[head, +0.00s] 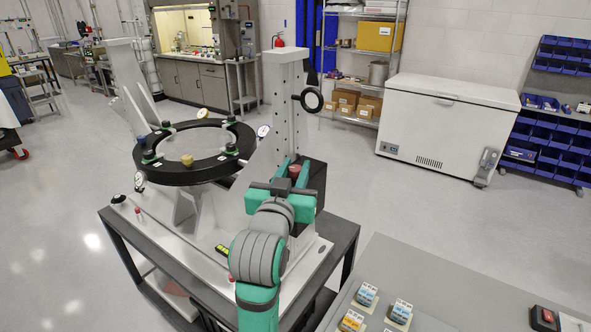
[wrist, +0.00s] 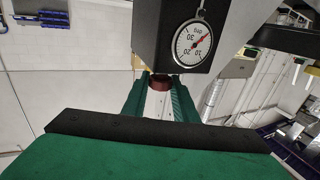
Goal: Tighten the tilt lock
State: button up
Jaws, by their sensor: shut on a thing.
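The tilt lock appears to be a dark red knob (wrist: 162,83) that projects from a black housing (wrist: 172,30) in the wrist view. My gripper (head: 293,170) is at the housing on the white upright (head: 283,95) in the head view. Its two green fingers stand on either side of the knob and are shut on it. The finger contact is partly hidden. The black mirror ring (head: 240,135) lies nearly level on the white fixture, left of my gripper.
A black handwheel (head: 311,100) sticks out from the upright above my gripper. Small dial gauges (head: 202,113) and green-based knobs surround the ring. The fixture stands on a dark-framed cart (head: 125,238). A grey worktop (head: 470,305) with small boxes is at front right. The floor beyond is open.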

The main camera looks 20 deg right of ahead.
jog(key=m+g+h, duration=0.2)
jog(key=h, duration=0.1)
jog(key=m+g+h, duration=0.2)
jog(key=g+h, duration=0.1)
jog(key=shift+w+a+m+g, duration=0.2)
jog(key=shift+m+g, duration=0.1)
jog(key=shift+m, duration=0.1)
jog(key=m+g+h, duration=0.2)
jog(key=m+g, duration=0.1)
jog(key=g, duration=0.2)
jog(key=shift+m, duration=0.4)
jog(key=m+g, duration=0.2)
jog(key=g, duration=0.2)
jog(key=m+g, duration=0.3)
jog(key=g, duration=0.1)
jog(key=shift+d+h, duration=0.15)
jog(key=shift+h, duration=0.25)
jog(key=shift+f+m+g+y, duration=0.1)
jog(key=shift+m+g+y, duration=0.6)
jog(key=shift+m+g, duration=1.25)
jog(key=shift+f+g, duration=0.1)
jog(key=shift+g, duration=0.55)
jog(key=o, duration=1.1)
jog(key=shift+c, duration=0.2)
jog(key=shift+r, duration=0.2)
jog(key=shift+n+t, duration=0.4)
jog(key=shift+n, duration=0.05)
